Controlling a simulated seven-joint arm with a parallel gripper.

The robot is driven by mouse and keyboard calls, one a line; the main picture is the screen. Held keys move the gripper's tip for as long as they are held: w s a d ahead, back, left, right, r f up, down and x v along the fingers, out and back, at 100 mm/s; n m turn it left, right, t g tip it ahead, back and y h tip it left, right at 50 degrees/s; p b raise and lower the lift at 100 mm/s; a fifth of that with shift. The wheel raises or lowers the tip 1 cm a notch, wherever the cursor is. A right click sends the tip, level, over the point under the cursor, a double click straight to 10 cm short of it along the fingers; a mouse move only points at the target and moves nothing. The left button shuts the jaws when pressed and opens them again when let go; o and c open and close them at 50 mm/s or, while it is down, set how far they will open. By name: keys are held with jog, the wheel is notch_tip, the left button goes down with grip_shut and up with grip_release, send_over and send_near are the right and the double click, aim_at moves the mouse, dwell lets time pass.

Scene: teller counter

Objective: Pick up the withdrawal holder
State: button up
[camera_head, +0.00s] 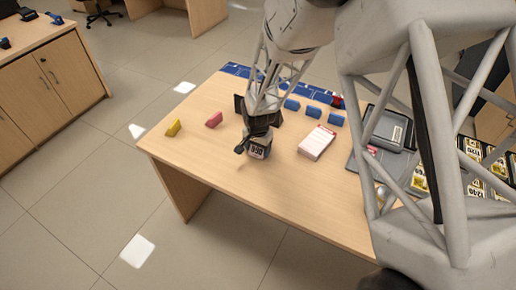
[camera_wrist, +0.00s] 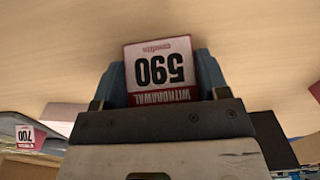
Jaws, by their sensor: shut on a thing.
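The withdrawal holder (camera_wrist: 160,72) carries a white card with red bands, reading "590" and "WITHDRAWAL" upside down in the wrist view. It also shows in the head view (camera_head: 258,151) near the table's middle front. My gripper (camera_head: 256,143) points down and is shut on it. In the wrist view, blue-grey parts flank the card; I cannot tell how much is finger and how much is holder. The holder's lower edge is hidden, and I cannot tell whether it touches the table.
A white and red card stack (camera_head: 317,142) lies right of my gripper. A grey device (camera_head: 388,130) is further right. The front left tabletop is clear.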

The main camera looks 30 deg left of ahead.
aim_at(258, 151)
jog(key=shift+r, duration=0.7)
jog(key=shift+s+d+r, duration=0.15)
jog(key=shift+s+r, duration=0.05)
jog(key=shift+r, duration=0.35)
jog(key=shift+s+d+r, duration=0.15)
jog(key=shift+r, duration=0.35)
jog(key=s+d, duration=0.3)
jog(key=s+d+r, duration=0.1)
jog(key=s+d, duration=0.6)
jog(key=s, duration=0.1)
jog(key=shift+d+r, duration=0.15)
jog(key=shift+r, duration=0.05)
jog(key=shift+w, duration=0.1)
